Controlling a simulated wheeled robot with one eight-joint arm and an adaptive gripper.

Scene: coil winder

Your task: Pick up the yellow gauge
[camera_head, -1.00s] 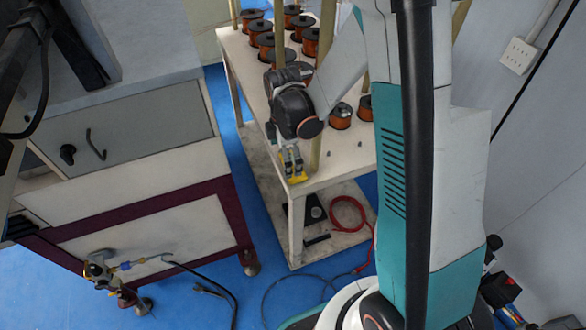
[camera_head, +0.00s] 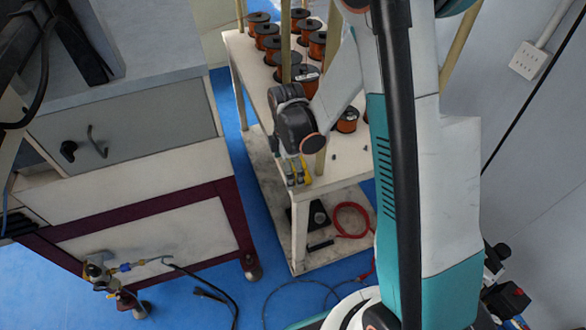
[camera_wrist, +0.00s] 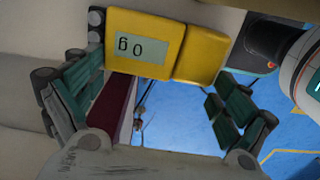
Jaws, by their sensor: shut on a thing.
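The yellow gauge (camera_wrist: 144,43) is a boxy yellow piece with a grey display, at the top of the wrist view. The display shows upside-down-looking digits. My gripper (camera_wrist: 165,75) has its green-padded fingers on either side of the gauge and is shut on it. In the head view my gripper (camera_head: 298,177) is at the near left corner of the white table (camera_head: 345,172). A small part of the gauge (camera_head: 306,170) shows there beside the fingers. I cannot tell whether the gauge still touches the tabletop.
Several copper wire spools (camera_head: 306,78) with black flanges stand on the table behind my gripper, between upright posts. A red cable coil (camera_head: 352,218) lies on the lower shelf. A grey cabinet (camera_head: 125,130) stands to the left, across a strip of blue floor.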

